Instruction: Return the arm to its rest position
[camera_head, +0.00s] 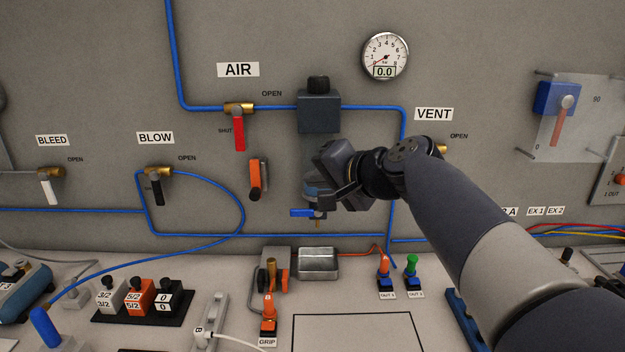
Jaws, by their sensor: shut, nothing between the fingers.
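My arm (475,220) reaches in from the lower right toward the panel. My gripper (318,190) is at its end, in front of the panel, below the dark regulator block (319,112). It is shut and I see nothing held in it. The arm's wrist hides part of the panel around the VENT valve (441,149). A small blue-handled valve (303,213) shows just below the gripper; I cannot tell whether the gripper touches it.
The red AIR handle (239,133) hangs down at SHUT. The gauge (385,56) reads 0.0. A metal tray (318,263), the GRIP lever (269,305) and fittings stand on the bench below. Blue hoses (290,235) run along the panel. A black-outlined area (350,335) is clear.

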